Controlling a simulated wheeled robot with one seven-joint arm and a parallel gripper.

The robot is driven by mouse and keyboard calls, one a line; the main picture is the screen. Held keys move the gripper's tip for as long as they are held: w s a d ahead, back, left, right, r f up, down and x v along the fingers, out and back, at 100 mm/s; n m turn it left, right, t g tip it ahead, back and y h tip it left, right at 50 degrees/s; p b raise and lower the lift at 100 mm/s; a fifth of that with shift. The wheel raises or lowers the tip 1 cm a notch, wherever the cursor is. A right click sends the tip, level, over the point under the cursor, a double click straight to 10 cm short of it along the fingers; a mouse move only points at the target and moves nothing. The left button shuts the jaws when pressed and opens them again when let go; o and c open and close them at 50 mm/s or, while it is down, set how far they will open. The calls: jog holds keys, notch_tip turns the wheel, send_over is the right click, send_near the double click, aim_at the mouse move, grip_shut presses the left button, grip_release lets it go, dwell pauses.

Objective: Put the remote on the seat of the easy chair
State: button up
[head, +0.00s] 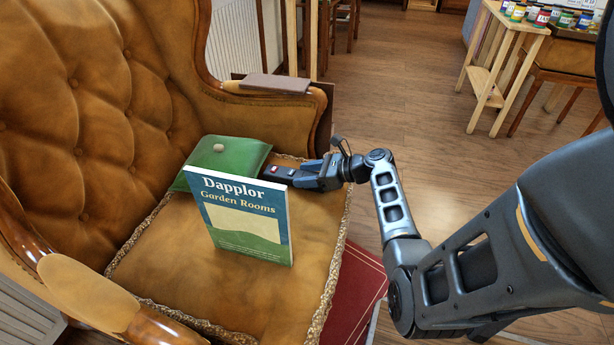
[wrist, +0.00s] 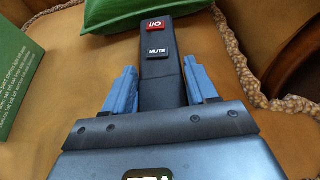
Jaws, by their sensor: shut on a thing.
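The remote (head: 275,174) is a dark, narrow bar with a red "I/O" button and a "MUTE" button; its top also shows in the wrist view (wrist: 158,66). My gripper (head: 290,176) is shut on it, with a blue finger on each side in the wrist view (wrist: 160,92). The easy chair (head: 60,80) is tan, tufted leather with wooden trim. The remote is over its seat (head: 180,275), low and roughly level, pointing toward the green cushion. I cannot tell whether its underside touches the seat.
A book titled "Dapplor Garden Rooms" (head: 245,220) stands upright on the seat, just in front of the remote. A green cushion (head: 228,158) lies at the seat's back. A flat brown object (head: 275,83) rests on the far armrest. The seat's front left is clear.

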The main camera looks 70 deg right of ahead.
jog(key=o, duration=1.1)
jog(key=shift+f, duration=0.1)
jog(key=shift+s+r, duration=0.2)
jog(key=shift+r, duration=0.05)
jog(key=p+v, duration=0.4)
jog(key=v, duration=0.7)
jog(key=shift+s+r, duration=0.1)
jog(key=shift+s, duration=0.15)
